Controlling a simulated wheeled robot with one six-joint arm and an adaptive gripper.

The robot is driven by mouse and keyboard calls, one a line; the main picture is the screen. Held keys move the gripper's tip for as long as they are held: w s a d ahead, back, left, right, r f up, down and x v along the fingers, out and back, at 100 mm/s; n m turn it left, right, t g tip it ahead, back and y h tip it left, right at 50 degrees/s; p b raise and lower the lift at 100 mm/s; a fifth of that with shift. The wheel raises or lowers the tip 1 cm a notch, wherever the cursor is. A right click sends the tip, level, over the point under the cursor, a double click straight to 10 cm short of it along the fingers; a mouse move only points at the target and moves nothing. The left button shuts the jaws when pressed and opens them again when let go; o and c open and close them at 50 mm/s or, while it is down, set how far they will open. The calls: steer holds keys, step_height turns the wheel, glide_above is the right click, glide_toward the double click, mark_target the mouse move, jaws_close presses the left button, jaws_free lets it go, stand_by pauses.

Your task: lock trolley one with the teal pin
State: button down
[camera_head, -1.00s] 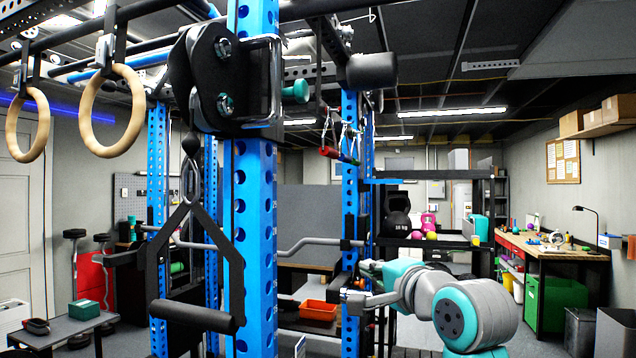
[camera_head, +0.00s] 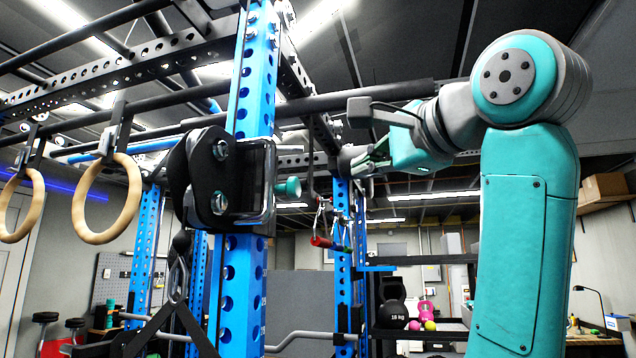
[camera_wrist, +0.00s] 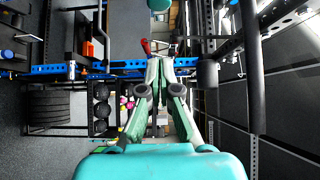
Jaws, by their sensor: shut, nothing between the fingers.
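A black trolley (camera_head: 205,165) with side plates and bolts rides on the near blue upright (camera_head: 240,280). I see no number on it. A teal pin (camera_head: 289,187) shows its round knob sticking out from the trolley's right side; how deep its shaft sits is hidden. In the wrist view, a teal round shape at the top edge (camera_wrist: 158,5) looks like the same knob. My gripper (camera_head: 362,165) is raised to the right of the pin, apart from it, pointing left. In the wrist view its fingers (camera_wrist: 161,62) are together and empty.
Black crossbars (camera_head: 390,92) run close around my gripper. Red and blue handles (camera_head: 325,243) hang from cables below it. Wooden rings (camera_head: 107,200) hang at the left. A black strap (camera_head: 175,315) hangs under the trolley. A second blue upright (camera_head: 343,270) stands behind.

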mark_target(295, 187)
steer(key=shift+s+a+x, duration=0.2)
steer(key=shift+a+x, duration=0.25)
steer(key=shift+x, duration=1.7)
steer(key=shift+s+a+x, duration=0.2)
steer(key=shift+a+x, duration=0.2)
steer(key=shift+x, duration=1.7)
steer(key=shift+s+a+x, duration=0.2)
steer(key=shift+a+x, duration=0.25)
steer(key=shift+x, duration=1.7)
steer(key=shift+f, duration=0.1)
steer(key=shift+w+a, duration=0.2)
steer(key=shift+a, duration=0.4)
steer(key=shift+w+a, duration=0.2)
steer(key=shift+a, duration=0.35)
